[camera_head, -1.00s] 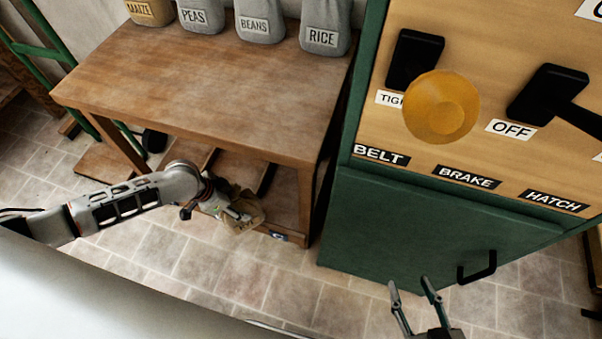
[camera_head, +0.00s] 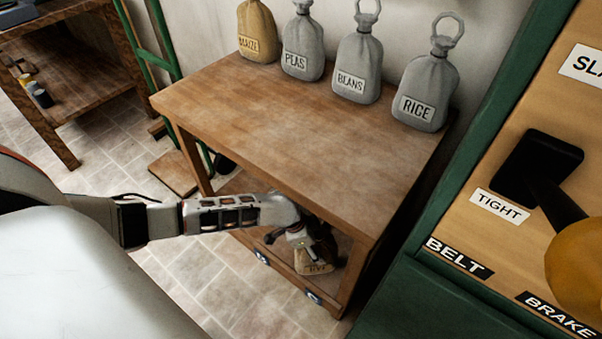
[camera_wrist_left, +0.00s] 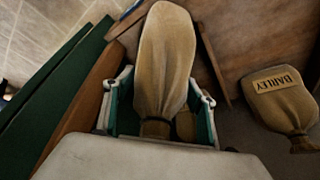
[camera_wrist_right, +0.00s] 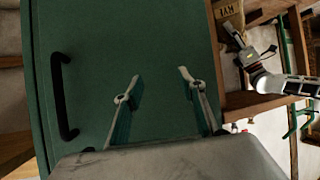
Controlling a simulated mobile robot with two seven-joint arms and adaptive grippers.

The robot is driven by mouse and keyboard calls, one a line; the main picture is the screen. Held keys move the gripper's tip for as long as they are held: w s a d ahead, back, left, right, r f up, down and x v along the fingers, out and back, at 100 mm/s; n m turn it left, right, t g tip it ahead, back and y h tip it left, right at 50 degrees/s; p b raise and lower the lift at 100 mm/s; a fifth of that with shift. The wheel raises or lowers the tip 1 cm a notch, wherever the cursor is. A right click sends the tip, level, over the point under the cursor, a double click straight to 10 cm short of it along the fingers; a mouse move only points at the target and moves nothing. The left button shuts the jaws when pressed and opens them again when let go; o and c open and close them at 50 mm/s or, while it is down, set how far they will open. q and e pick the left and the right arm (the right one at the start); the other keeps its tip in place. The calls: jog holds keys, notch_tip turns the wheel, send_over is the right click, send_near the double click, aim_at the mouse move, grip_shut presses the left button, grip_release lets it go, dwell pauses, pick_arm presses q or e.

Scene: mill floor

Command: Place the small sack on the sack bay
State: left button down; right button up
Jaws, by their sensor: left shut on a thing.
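A small tan sack (camera_wrist_left: 165,60) is between the fingers of my left gripper (camera_wrist_left: 160,115), which is shut on it. In the head view the left gripper (camera_head: 308,246) reaches into the lower part of the wooden table, and a tan sack (camera_head: 313,264) with a small unreadable label shows at its tip. The lower shelf (camera_head: 238,186) is partly hidden by my arm; I cannot tell whether the held sack touches it. Blue-and-white tags mark its front edge. My right gripper (camera_wrist_right: 155,82) is open and empty in front of a green cabinet, and out of the head view.
Grey sacks for peas, beans and rice (camera_head: 424,95) and a tan maize sack (camera_head: 258,32) stand along the tabletop's back. The green cabinet (camera_wrist_right: 90,70) with levers borders the table's right. The tabletop's front is clear.

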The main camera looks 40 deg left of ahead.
aim_at(337, 241)
pick_arm(q)
jog(key=w+d+b, duration=0.1)
jog(key=w+d, duration=0.3)
jog(key=shift+w+d+r, duration=0.15)
jog(key=shift+w+d, duration=0.1)
jog(key=shift+w, duration=0.05)
jog(key=f+b, duration=0.2)
jog(key=f, duration=0.1)
jog(key=shift+d+f, duration=0.25)
jog(key=shift+d, duration=0.1)
jog(key=c, duration=2.9)
grip_release()
jog(key=shift+w+f, duration=0.1)
jog(key=shift+w, duration=0.2)
grip_shut()
jog(key=o, duration=2.1)
grip_release()
pick_arm(e)
jog(key=shift+w+a+r+m+t+y, duration=0.2)
jog(key=shift+w+a+r+m, duration=0.15)
jog(key=shift+a+r, duration=0.3)
jog(key=shift+w+a+r+m+t+y, duration=0.1)
jog(key=shift+w+a+r+m+t, duration=0.2)
jog(key=shift+a+r, duration=0.25)
pick_arm(q)
jog(key=shift+f, duration=0.1)
